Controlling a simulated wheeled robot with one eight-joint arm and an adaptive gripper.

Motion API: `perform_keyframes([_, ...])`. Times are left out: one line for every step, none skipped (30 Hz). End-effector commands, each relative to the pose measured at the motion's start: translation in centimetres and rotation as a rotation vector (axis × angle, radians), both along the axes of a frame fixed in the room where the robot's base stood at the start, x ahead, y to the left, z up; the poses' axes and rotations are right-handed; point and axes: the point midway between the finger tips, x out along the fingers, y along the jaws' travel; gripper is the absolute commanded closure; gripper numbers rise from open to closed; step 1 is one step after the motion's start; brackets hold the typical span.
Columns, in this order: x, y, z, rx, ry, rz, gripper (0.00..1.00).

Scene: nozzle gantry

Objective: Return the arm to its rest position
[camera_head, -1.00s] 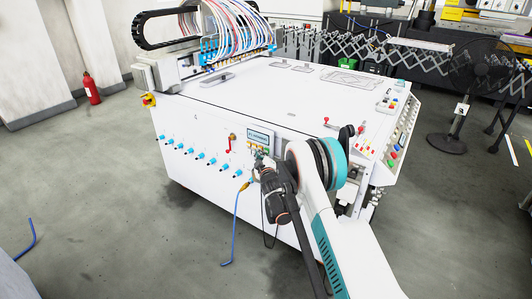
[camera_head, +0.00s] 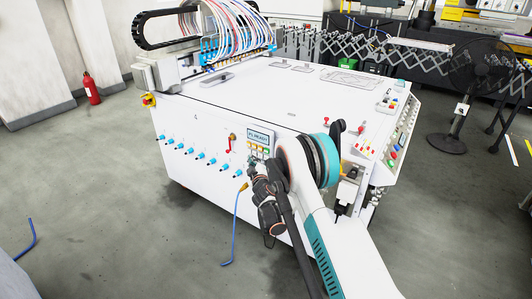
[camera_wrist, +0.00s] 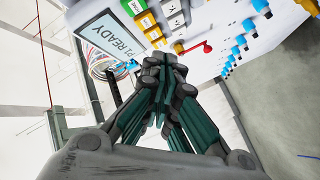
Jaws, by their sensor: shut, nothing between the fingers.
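My gripper (camera_wrist: 165,62) is shut and empty in the wrist view, its fingertips together in front of the machine's button panel. In the head view my gripper (camera_head: 252,165) is small and dark, near the right end of the machine's front face, just below the panel. My arm rises from the lower right and bends in front of the machine's right corner. The panel's display (camera_wrist: 112,38) reads "P1 READY" in the wrist view. Whether the fingertips touch the panel cannot be told.
The white machine (camera_head: 270,92) fills the middle. Its front has a red crank (camera_head: 229,142), a row of blue fittings (camera_head: 199,155) and a hanging blue hose (camera_head: 236,225). A black fan (camera_head: 462,100) stands right, a red extinguisher (camera_head: 91,88) left.

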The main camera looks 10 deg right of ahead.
Motion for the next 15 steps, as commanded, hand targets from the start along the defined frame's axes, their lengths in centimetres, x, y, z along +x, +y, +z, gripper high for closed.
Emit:
perform_keyframes([0.0, 0.0, 0.0, 0.0, 0.0, 0.0, 1.0])
perform_keyframes([0.0, 0.0, 0.0, 0.0, 0.0, 0.0, 1.0])
perform_keyframes([0.0, 0.0, 0.0, 0.0, 0.0, 0.0, 1.0])
perform_keyframes([0.0, 0.0, 0.0, 0.0, 0.0, 0.0, 1.0])
perform_keyframes([0.0, 0.0, 0.0, 0.0, 0.0, 0.0, 1.0])
perform_keyframes([0.0, 0.0, 0.0, 0.0, 0.0, 0.0, 1.0])
perform_keyframes([0.0, 0.0, 0.0, 0.0, 0.0, 0.0, 1.0])
perform_keyframes([0.0, 0.0, 0.0, 0.0, 0.0, 0.0, 1.0])
perform_keyframes([0.0, 0.0, 0.0, 0.0, 0.0, 0.0, 1.0])
perform_keyframes([0.0, 0.0, 0.0, 0.0, 0.0, 0.0, 1.0])
perform_keyframes([0.0, 0.0, 0.0, 0.001, 0.0, 0.0, 1.0])
perform_keyframes([0.0, -0.1, 0.2, 0.002, 0.001, -0.002, 1.0])
perform_keyframes([0.0, -0.1, 0.5, 0.004, 0.003, -0.003, 1.0])
perform_keyframes([0.1, -0.2, 0.8, 0.008, 0.005, -0.006, 1.0])
perform_keyframes([0.1, -0.4, 1.5, 0.013, 0.009, -0.012, 1.0])
